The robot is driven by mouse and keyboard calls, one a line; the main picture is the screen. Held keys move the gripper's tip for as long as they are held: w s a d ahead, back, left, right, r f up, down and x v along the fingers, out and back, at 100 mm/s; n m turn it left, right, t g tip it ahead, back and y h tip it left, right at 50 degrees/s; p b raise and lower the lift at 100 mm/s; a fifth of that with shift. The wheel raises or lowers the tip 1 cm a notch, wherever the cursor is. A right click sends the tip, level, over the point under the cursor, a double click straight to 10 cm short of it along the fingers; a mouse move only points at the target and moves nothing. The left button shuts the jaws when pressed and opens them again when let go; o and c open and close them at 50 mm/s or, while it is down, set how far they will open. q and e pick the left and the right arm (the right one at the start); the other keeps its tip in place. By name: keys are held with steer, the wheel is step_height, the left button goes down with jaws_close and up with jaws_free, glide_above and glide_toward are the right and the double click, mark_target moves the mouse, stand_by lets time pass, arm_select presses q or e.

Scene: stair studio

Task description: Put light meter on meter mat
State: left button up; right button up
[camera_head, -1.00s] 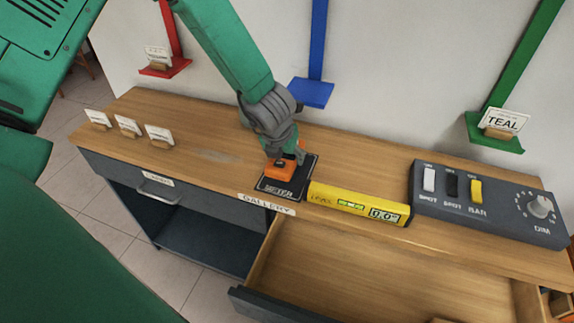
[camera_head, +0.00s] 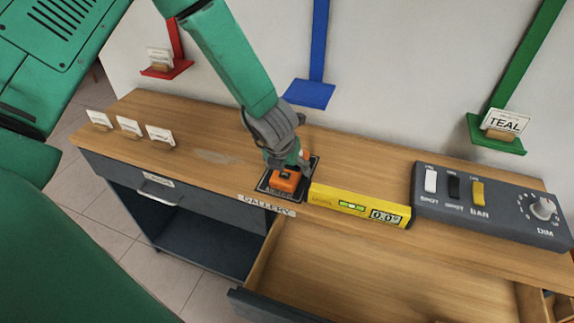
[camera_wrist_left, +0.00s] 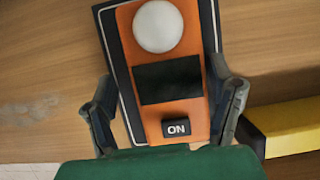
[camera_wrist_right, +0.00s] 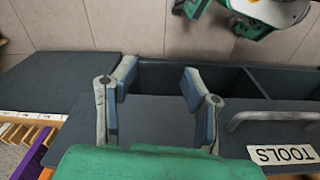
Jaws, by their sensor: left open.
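The orange light meter (camera_head: 286,180) lies on the black meter mat (camera_head: 313,168) near the counter's front edge. In the left wrist view the light meter (camera_wrist_left: 190,118) shows a white dome, a dark screen and an ON button. The mat (camera_wrist_left: 118,75) shows along its sides, and the meter is slightly turned. My left gripper (camera_head: 288,163) is over the meter, its fingers open on either side of it; light contact cannot be told. My right gripper (camera_wrist_right: 158,100) is open and empty above dark cabinetry, and is not in the head view.
A yellow level (camera_head: 335,198) lies just right of the mat. A switch panel (camera_head: 500,212) stands farther right. An open drawer (camera_head: 380,270) juts out in front. Several small cards stand on the counter's left; red, blue and green brackets are on the wall.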

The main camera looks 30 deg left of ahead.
arm_select(q)
steer(key=shift+d+r, duration=0.2)
steer(key=shift+d, duration=0.15)
steer(key=shift+d+r, duration=0.1)
steer(key=shift+r, duration=0.2)
steer(key=v, duration=0.3)
steer(key=p+v, duration=0.1)
steer(key=v, duration=0.3)
steer(key=p+v, duration=0.1)
steer(key=v, duration=0.2)
steer(key=shift+s+a+r, duration=0.2)
steer(key=shift+s+a, duration=0.05)
steer(key=shift+a, duration=0.1)
steer(key=shift+s+d+r, duration=0.2)
steer(key=shift+d+r, duration=0.15)
steer(key=shift+r, duration=0.1)
arm_select(e)
steer(key=shift+d+r, duration=0.2)
steer(key=shift+r, duration=0.25)
steer(key=shift+d+r, duration=0.2)
steer(key=shift+r, duration=0.25)
arm_select(q)
steer(key=shift+a, duration=0.25)
arm_select(e)
steer(key=shift+a, duration=0.2)
arm_select(q)
steer(key=shift+f, duration=0.1)
